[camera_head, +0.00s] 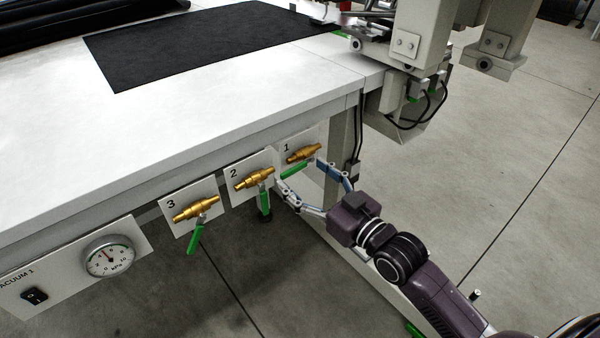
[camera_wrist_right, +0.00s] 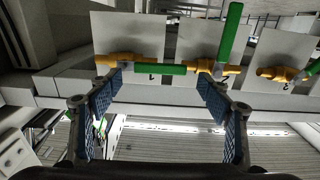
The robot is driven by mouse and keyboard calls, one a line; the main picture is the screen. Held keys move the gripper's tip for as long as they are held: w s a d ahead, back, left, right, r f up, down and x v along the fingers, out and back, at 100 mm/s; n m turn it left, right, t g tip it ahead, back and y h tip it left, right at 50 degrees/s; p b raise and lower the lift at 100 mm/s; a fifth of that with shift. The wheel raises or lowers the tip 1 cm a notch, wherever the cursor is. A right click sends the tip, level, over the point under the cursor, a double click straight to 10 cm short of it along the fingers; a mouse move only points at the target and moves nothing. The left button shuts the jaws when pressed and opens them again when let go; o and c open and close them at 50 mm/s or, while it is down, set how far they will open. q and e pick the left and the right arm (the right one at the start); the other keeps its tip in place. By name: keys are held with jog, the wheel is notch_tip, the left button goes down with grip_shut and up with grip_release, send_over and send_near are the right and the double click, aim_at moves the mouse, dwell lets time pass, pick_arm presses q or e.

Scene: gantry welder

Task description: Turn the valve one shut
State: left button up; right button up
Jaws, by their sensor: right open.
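Valve one (camera_head: 303,152) is a brass valve on the white plate marked 1, at the right end of the table's front. Its green handle (camera_head: 295,171) points left and slightly down in the head view, roughly along the brass body. My right gripper (camera_head: 299,171) is open at this handle, one finger near each end. In the right wrist view, which is upside down, the green handle (camera_wrist_right: 160,69) lies level between the open fingertips (camera_wrist_right: 160,77), and the brass body (camera_wrist_right: 119,60) is beside one fingertip. I cannot tell whether the fingers touch it. My left gripper is out of view.
Valve 2 (camera_head: 253,178), with its green handle hanging down, is close beside the gripper's left finger. Valve 3 (camera_head: 195,209) and a pressure gauge (camera_head: 109,257) are farther left. The white tabletop (camera_head: 200,115) overhangs the valves. A table leg (camera_head: 338,150) stands behind the right finger.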

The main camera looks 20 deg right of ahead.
jog(key=shift+x, duration=0.85)
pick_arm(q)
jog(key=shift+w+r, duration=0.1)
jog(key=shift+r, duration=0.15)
pick_arm(e)
jog(key=c, duration=1.7)
